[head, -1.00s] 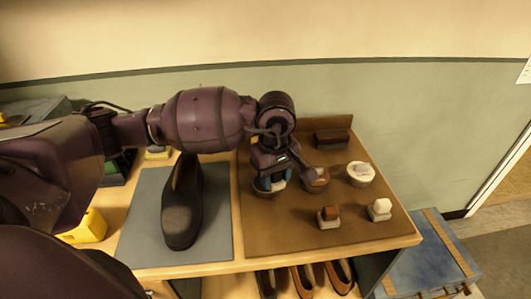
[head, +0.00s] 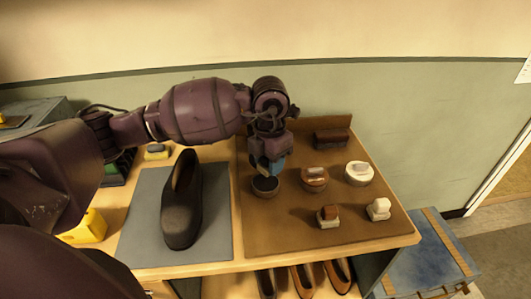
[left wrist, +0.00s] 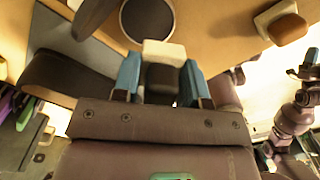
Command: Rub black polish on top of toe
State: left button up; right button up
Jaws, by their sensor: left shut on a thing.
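The dark shoe (head: 181,205) stands on a grey mat (head: 140,215), toe toward the front; its side shows in the left wrist view (left wrist: 65,78). My left gripper (head: 267,170) is over the brown board, right of the shoe. It is shut on a small applicator (left wrist: 163,52) with a pale block and a dark handle, held between blue fingertips. The applicator is mostly hidden in the head view. The round tin of black polish (head: 265,186) sits open just below the gripper. A purple arm shows at the right of the left wrist view; its gripper (left wrist: 309,70) is too small to judge.
A brown tin (head: 314,181) and a white tin (head: 359,173), a brown applicator (head: 328,216), a white applicator (head: 379,209) and a dark brush (head: 332,138) are on the brown board (head: 285,235). A yellow block (head: 88,228) lies left of the mat.

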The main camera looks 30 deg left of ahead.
aim_at(266, 182)
pick_arm(q)
jog(key=n, duration=0.4)
jog(key=a+n, duration=0.1)
jog(key=n, duration=0.2)
jog(key=shift+w+r, duration=0.25)
jog(key=shift+w, duration=0.1)
jog(key=n, duration=0.3)
jog(key=shift+w+a+r+n, duration=0.15)
jog(key=shift+a+n, duration=0.1)
jog(key=shift+n, duration=0.15)
jog(key=shift+f, duration=0.4)
jog(key=shift+f+b, duration=0.6)
jog(key=shift+f, duration=0.45)
jog(key=shift+f+b, duration=0.8)
jog(key=shift+f, duration=0.05)
jog(key=shift+f+b, duration=0.4)
jog(key=shift+f, duration=0.4)
pick_arm(e)
jog(key=shift+w+a+f, duration=0.1)
jog(key=shift+w+f, duration=0.25)
jog(key=shift+f, duration=0.2)
jog(key=shift+w+a+f, duration=0.1)
jog(key=shift+w+f, duration=0.2)
jog(key=shift+f, duration=0.25)
